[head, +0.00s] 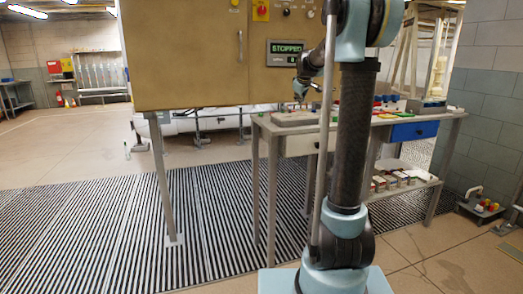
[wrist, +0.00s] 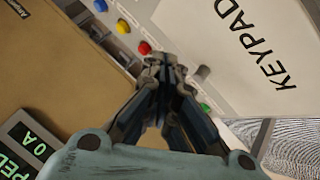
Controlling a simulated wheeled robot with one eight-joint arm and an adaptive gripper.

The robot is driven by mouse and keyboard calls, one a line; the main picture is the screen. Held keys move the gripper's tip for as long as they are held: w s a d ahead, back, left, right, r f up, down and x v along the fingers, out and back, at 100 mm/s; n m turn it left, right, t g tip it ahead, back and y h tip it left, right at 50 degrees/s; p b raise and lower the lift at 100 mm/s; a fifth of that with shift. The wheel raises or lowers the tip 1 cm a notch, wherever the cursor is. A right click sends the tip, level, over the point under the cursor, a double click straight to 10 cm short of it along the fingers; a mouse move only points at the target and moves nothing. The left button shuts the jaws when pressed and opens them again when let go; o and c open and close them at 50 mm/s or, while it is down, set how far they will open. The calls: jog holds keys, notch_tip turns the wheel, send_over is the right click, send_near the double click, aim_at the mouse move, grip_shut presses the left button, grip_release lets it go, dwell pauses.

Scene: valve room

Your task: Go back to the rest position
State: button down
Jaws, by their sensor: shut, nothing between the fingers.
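My gripper (wrist: 164,66) is shut and empty in the wrist view, its fingertips together near the middle. In the head view my gripper (head: 300,92) is small, at the end of my arm, just below and right of the cabinet display (head: 285,52) that reads STOPPED. Part of my arm hides what lies behind it. In the wrist view a white KEYPAD panel (wrist: 225,45) is beyond the fingers at the upper right, and the display (wrist: 28,145) shows at the lower left. I cannot tell whether the fingertips touch anything.
A tan cabinet (head: 185,55) on legs stands at the left. A workbench (head: 275,128) with a blue drawer (head: 414,131) is behind my arm, with small containers (head: 393,180) on its lower shelf. Red (wrist: 145,48) and yellow (wrist: 123,26) buttons lie near the fingers. Striped floor grating (head: 80,235) is clear at left.

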jog(key=s+f+m+g, duration=0.2)
jog(key=s+f, duration=0.7)
jog(key=s, duration=0.9)
jog(key=s+f+m+g, duration=0.2)
jog(key=s+f, duration=0.7)
jog(key=s, duration=0.9)
jog(key=s+f+m+g, duration=0.2)
jog(key=s+f+m, duration=0.2)
jog(key=s+f, duration=0.6)
jog(key=s, duration=0.8)
jog(key=shift+s+g, duration=0.35)
jog(key=shift+g, duration=0.05)
jog(key=shift+w+f, duration=0.2)
jog(key=shift+w, duration=0.25)
